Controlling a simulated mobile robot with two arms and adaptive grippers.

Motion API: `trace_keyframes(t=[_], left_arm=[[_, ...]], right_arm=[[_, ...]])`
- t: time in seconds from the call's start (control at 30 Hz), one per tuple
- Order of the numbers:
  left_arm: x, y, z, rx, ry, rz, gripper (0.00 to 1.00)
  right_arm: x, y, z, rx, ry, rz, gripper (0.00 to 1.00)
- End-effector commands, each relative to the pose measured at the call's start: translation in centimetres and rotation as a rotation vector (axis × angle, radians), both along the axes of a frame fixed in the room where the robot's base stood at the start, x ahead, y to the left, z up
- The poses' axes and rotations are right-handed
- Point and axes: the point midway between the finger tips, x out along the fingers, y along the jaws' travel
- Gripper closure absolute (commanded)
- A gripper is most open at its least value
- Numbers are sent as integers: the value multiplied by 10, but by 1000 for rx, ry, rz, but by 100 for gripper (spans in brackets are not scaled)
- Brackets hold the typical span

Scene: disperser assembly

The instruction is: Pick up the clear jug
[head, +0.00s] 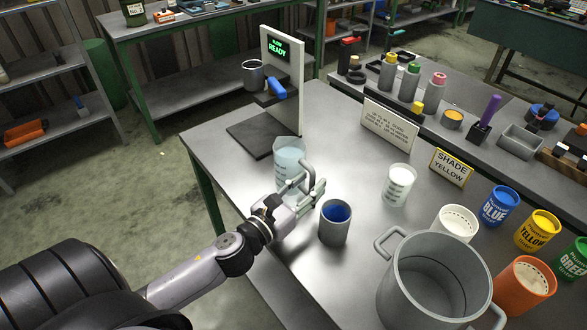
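The clear jug (289,152) stands upright near the left edge of the metal table, with printed marks on its side and a pale bluish look. My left gripper (316,190) is at the jug's near right side, by its handle. Its fingers overlap the handle and the lower part of the jug in the picture. I cannot tell whether they are closed on the handle or only beside it. My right gripper is not in view.
A grey cup with blue inside (335,222) stands close to the right of my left gripper. A white beaker (398,184) and a big grey pot (437,285) are further right. A dark plate (250,137) lies behind the jug; paint cans line the right side.

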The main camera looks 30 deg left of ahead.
Motion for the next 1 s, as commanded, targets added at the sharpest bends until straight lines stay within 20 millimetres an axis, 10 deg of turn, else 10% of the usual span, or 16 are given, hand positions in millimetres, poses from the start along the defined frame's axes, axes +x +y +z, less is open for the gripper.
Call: trace_keyframes(t=[0.43,1.0], left_arm=[[20,-3,0,0,0,0,65],[19,-2,0,0,0,0,100]], right_arm=[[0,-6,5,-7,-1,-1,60],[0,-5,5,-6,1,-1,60]])
